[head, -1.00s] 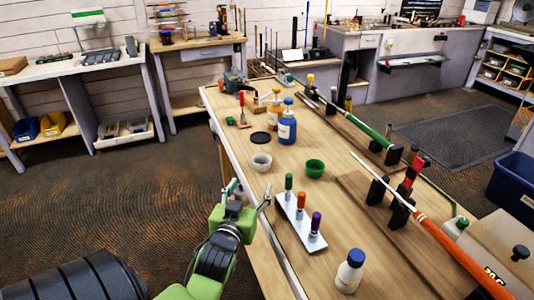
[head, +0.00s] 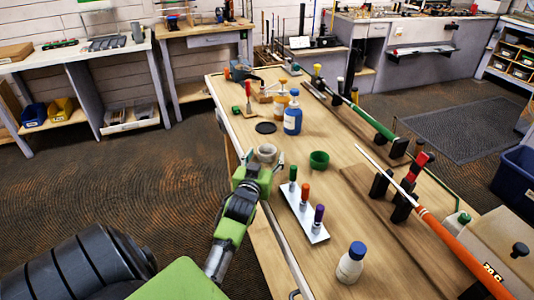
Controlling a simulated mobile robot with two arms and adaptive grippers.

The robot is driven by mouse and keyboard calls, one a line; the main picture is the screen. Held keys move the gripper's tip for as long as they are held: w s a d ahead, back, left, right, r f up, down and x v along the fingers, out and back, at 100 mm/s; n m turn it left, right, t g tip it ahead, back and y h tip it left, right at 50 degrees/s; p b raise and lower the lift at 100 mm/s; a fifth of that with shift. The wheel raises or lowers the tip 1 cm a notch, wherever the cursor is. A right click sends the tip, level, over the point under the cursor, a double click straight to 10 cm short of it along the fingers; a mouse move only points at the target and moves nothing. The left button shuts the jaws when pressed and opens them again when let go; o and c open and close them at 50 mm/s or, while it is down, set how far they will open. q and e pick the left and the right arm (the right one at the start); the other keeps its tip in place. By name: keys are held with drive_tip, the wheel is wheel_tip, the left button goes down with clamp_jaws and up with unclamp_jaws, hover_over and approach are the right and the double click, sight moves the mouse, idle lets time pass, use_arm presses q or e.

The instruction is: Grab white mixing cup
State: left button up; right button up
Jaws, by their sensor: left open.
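The white mixing cup (head: 267,152) stands upright on the wooden workbench (head: 278,228), near its left edge. My left gripper (head: 263,162) is open right at the near side of the cup, with its fingers reaching toward it. The fingers partly hide the cup's lower part, and I cannot tell whether they touch it. My right gripper is not in the head view.
A green cup (head: 319,160) stands right of the white cup. A black disc (head: 265,128) and a blue bottle (head: 292,118) are behind. A white rack (head: 302,216) with colored-handled tools is in front. Golf clubs lie in holders along the right.

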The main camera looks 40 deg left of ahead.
use_arm(q)
drive_tip(key=shift+x, duration=1.45)
drive_tip(key=c, duration=1)
drive_tip(key=shift+s+d, duration=0.1)
